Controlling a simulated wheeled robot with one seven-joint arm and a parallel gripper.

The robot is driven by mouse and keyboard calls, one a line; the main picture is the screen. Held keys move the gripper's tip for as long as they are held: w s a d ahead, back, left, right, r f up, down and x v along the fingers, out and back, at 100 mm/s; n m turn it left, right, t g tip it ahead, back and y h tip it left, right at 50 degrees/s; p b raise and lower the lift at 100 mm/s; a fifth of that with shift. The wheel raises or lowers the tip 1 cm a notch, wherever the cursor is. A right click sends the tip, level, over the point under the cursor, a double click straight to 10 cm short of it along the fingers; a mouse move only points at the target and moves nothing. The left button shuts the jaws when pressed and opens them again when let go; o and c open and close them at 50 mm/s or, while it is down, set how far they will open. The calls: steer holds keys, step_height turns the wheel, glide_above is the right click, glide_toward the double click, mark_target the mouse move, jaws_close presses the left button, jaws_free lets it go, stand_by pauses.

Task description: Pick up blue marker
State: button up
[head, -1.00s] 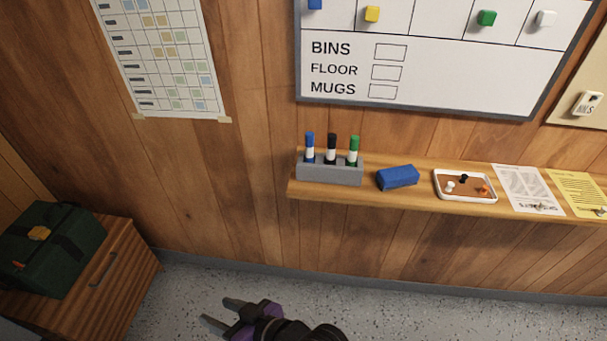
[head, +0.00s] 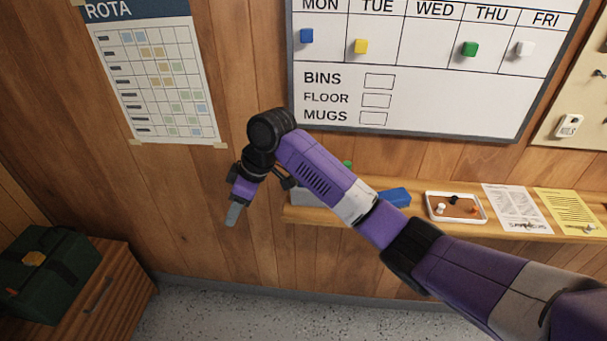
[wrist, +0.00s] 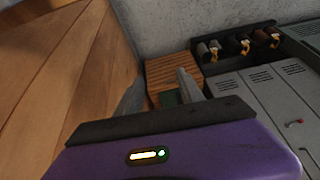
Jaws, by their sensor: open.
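The blue marker is hidden behind my arm in the head view, and the wrist view does not show it. The grey marker holder (head: 304,197) shows only in part behind my arm, at the left end of the wooden shelf. A bit of the green marker's cap (head: 347,164) shows above my arm. My gripper (head: 231,222) hangs in front of the wall, left of the holder, with its fingers pointing down. In the wrist view my gripper (wrist: 160,88) is open with nothing between its fingers.
The shelf (head: 420,217) also carries a blue eraser (head: 395,197), a white-rimmed tray (head: 457,219) and two paper sheets. A whiteboard (head: 440,95) hangs above. A green bag (head: 45,275) sits on a wooden cabinet (head: 105,300) at lower left.

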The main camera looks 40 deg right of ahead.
steer(key=s+d+r+g+h, duration=0.1)
steer(key=d+r, duration=0.2)
steer(key=d, duration=0.3)
steer(key=s+d+r+g+h, duration=0.1)
steer(key=s+d+r, duration=0.1)
steer(key=d+r, duration=0.2)
steer(key=s+d+r+g+h, duration=0.1)
steer(key=d+r, duration=0.3)
steer(key=d, duration=0.4)
steer(key=shift+s+r+g+p, duration=0.25)
steer(key=shift+s+g+p, duration=0.1)
steer(key=shift+s, duration=0.25)
steer(key=shift+w+d+f+p, duration=0.1)
steer(key=shift+f+p, duration=0.85)
steer(key=shift+f, duration=3)
jaws_close()
